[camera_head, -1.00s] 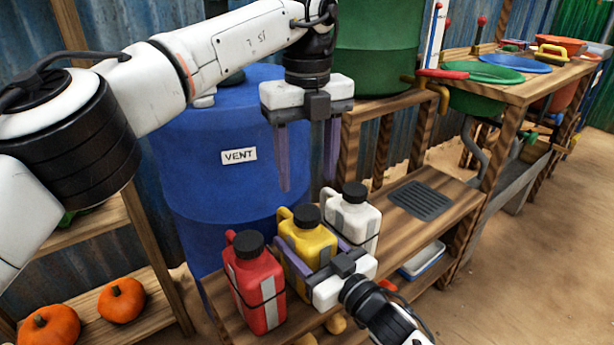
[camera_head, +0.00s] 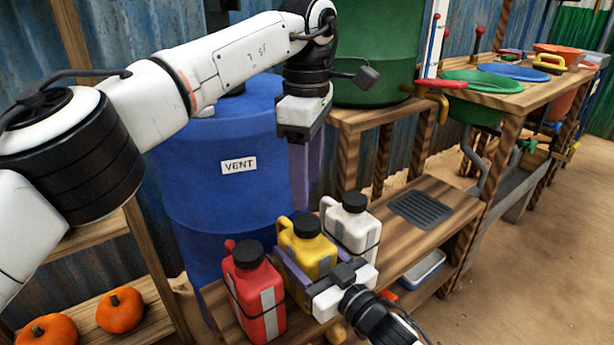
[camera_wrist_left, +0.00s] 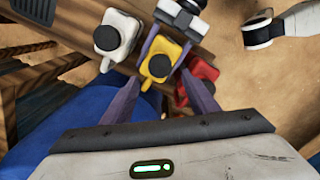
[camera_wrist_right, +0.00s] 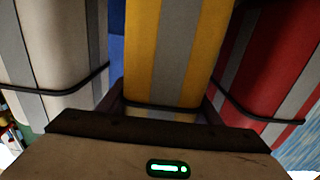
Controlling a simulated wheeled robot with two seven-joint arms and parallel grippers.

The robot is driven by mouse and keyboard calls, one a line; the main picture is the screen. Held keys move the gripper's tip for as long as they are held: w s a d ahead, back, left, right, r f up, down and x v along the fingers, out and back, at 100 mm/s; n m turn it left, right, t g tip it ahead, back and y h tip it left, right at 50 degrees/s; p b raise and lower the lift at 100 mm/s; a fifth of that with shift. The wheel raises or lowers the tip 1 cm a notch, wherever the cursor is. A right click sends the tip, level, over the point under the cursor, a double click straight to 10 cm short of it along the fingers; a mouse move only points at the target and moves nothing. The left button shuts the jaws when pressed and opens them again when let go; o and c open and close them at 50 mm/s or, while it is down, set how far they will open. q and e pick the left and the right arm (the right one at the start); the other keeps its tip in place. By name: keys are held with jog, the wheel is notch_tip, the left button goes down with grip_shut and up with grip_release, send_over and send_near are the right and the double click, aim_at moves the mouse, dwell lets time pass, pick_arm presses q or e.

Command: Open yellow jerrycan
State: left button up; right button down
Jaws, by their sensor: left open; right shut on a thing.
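The yellow jerrycan (camera_head: 314,256) stands upright on the wooden bench between a red and a white one, with its black cap (camera_head: 307,226) on. The left wrist view shows the cap (camera_wrist_left: 159,66) from above. My right gripper (camera_head: 305,272) is shut on the yellow jerrycan's body, one finger on each side; the right wrist view shows the body (camera_wrist_right: 172,50) filling the space between the fingers. My left gripper (camera_head: 307,205) is open and empty, pointing down above and behind the yellow jerrycan, in front of the blue barrel. In the left wrist view its fingers (camera_wrist_left: 160,95) point toward the cap.
The red jerrycan (camera_head: 256,290) stands close on the left and the white one (camera_head: 352,228) close on the right. A blue barrel (camera_head: 222,150) marked VENT stands behind. A dark drain grate (camera_head: 420,208) lies on the bench to the right. Pumpkins (camera_head: 120,309) sit on a lower-left shelf.

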aim_at(307, 222)
pick_arm(q)
jog(key=m, duration=0.4)
jog(key=shift+m, duration=0.3)
jog(key=m, duration=1.1)
jog(key=shift+f+m, duration=0.4)
jog(key=shift+f, duration=3.6)
